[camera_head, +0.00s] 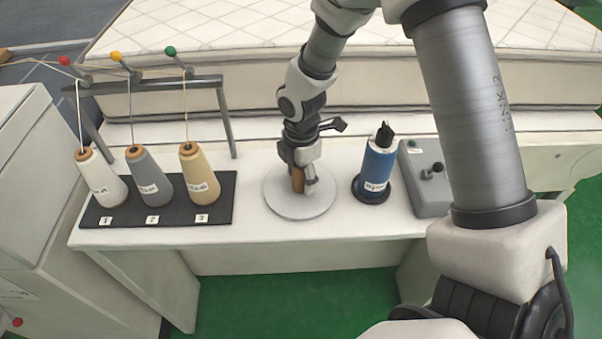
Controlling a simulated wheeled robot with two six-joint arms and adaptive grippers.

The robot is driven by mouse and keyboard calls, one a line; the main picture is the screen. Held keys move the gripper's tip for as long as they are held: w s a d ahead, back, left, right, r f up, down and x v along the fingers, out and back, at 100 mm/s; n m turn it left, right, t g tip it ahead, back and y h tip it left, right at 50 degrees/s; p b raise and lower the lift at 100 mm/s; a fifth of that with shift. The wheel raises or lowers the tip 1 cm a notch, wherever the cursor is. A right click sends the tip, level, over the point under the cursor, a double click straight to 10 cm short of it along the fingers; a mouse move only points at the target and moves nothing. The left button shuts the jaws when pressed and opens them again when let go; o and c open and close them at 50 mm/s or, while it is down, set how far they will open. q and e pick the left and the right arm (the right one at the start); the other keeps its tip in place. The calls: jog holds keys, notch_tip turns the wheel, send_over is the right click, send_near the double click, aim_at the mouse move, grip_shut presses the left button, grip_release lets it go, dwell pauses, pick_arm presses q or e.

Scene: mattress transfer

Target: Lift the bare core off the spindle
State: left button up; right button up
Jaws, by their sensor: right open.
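A bare brown core (297,180) stands upright on a round light-grey disc (283,208) in the middle of the white table. My right gripper (306,186) is open and points down at the core, with its fingers close around or beside it. The gripper hides part of the core, and I cannot tell whether the fingers touch it. The spindle itself is hidden. My left gripper is not in view.
A blue spool (378,170) on a black base stands right of the disc, near a grey control box (426,180). Several thread cones, including a tan one (200,178), stand on a black mat (215,213) at left. A mattress (240,75) lies behind.

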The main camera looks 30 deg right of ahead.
jog(key=shift+s+a+r, duration=0.15)
jog(key=shift+a+r, duration=0.05)
jog(key=shift+a, duration=0.1)
jog(key=shift+c, duration=0.4)
grip_shut()
jog(key=shift+d+r, duration=0.1)
jog(key=shift+r, duration=0.35)
notch_tip(320, 180, up, 17)
